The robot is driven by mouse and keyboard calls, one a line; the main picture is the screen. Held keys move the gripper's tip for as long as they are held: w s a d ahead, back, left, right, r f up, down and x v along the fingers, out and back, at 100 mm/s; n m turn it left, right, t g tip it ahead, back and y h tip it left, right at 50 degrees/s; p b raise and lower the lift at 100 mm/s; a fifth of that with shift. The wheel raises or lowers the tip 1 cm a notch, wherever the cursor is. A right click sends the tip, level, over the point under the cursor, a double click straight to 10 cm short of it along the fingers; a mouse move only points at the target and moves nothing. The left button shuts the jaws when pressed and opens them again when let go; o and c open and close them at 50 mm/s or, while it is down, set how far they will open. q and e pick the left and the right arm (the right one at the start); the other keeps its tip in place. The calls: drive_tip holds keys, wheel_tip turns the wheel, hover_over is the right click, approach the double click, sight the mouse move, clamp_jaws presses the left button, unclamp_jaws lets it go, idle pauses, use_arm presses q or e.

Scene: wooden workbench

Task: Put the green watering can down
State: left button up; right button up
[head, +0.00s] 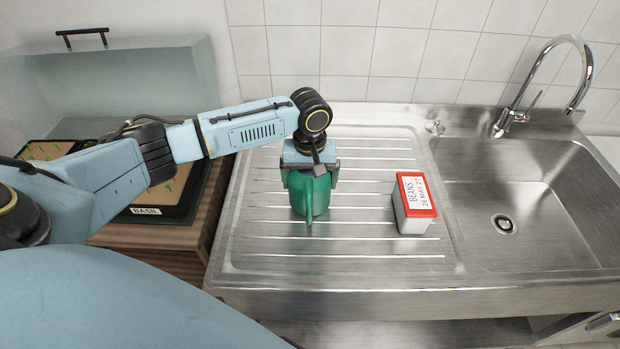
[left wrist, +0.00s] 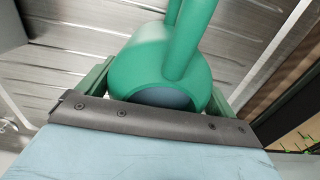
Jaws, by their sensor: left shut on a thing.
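The green watering can (head: 309,198) is on or just above the ribbed steel drainboard (head: 370,240), left of the sink; I cannot tell whether its base touches the metal. My left gripper (head: 311,172) comes down on it from above and is shut on it. In the left wrist view, the can (left wrist: 165,75) fills the space between the fingers of the gripper (left wrist: 155,95), and its handle or spout runs up out of the picture. The gripper hides the upper part of the can in the head view. My right gripper is not in view.
A white container with a red lid (head: 413,203), labelled "BEANS", stands to the right on the drainboard. The sink basin (head: 535,200) and tap (head: 545,80) lie further right. A seed tray labelled "BASIL" (head: 150,211) is at left on a wooden surface.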

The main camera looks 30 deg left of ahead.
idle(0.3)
use_arm(q)
drive_tip(key=o, duration=1.4)
drive_tip(key=shift+o, duration=0.2)
wheel_tip(320, 180, up, 12)
drive_tip(key=shift+r+p, duration=0.1)
drive_tip(key=shift+p, duration=0.25)
